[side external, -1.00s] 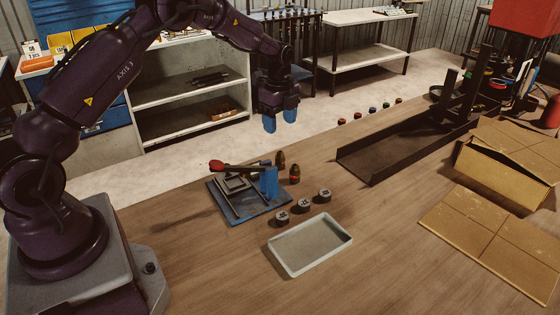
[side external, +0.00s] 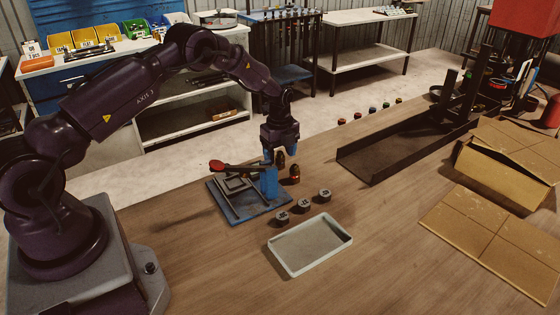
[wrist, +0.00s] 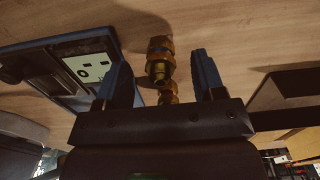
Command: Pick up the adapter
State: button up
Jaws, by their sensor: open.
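Two small brass-coloured fittings stand upright on the wooden table, just right of the crimper: one farther back (side external: 280,160) and one nearer (side external: 295,174). I cannot tell which one is the adapter. My gripper (side external: 280,152) is open, fingers pointing down, above and close to the farther fitting. In the wrist view, one brass fitting (wrist: 158,58) lies between the two open fingers in the picture, with clear space on both sides. A second fitting (wrist: 168,92) is partly hidden by the gripper body. Neither fitting is held.
The crimper (side external: 250,207), with a blue base and red-tipped lever, stands close on the left. Several grey numbered cylinders (side external: 304,205) and an empty pale tray (side external: 310,245) lie in front. A dark channel-shaped tray (side external: 375,165) and a cardboard box (side external: 508,165) are to the right.

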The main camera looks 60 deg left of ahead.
notch_tip(320, 180, down, 2)
jog(key=shift+f, duration=0.1)
jog(key=c, duration=1)
jog(key=shift+c, duration=0.2)
